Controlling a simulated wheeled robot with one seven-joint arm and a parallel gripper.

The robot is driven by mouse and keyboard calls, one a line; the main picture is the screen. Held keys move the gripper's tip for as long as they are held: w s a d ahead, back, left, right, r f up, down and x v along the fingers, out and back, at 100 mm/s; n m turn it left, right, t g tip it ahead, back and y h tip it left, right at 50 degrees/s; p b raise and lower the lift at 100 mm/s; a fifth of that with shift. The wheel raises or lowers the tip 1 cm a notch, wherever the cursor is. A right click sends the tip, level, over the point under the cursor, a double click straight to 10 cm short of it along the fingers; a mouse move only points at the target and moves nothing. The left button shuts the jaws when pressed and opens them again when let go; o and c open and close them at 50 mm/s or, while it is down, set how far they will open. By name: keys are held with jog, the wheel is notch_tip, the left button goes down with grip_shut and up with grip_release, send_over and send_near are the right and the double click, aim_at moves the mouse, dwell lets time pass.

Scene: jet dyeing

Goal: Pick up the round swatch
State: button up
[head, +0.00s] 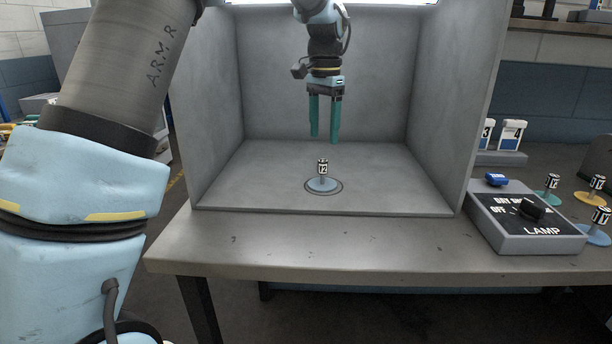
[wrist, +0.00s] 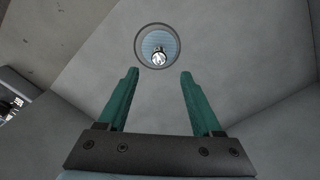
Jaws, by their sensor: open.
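The round swatch (head: 322,184) is a light-blue disc with an upright post topped by a black-and-white marked knob. It lies inside a dark ring on the floor of the grey booth. In the wrist view the swatch (wrist: 150,46) shows beyond the fingertips, near the top. My gripper (head: 324,140) hangs with its green fingers pointing down, above and apart from the swatch. In the wrist view my gripper (wrist: 159,75) has its two fingers apart with nothing between them.
The grey booth (head: 207,120) has walls on the left, right and back. Right of it on the bench stand a lamp control box (head: 525,225), several other disc swatches with knobs (head: 548,195), and numbered holders (head: 512,133). The booth floor around the swatch is clear.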

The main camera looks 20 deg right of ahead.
aim_at(323, 161)
notch_tip(323, 161, down, 4)
jog(key=shift+f, duration=0.25)
jog(key=shift+s+f+p, duration=0.15)
jog(key=shift+f+p, duration=0.9)
jog(key=shift+f, duration=1.6)
jog(key=shift+c, duration=0.4)
grip_shut()
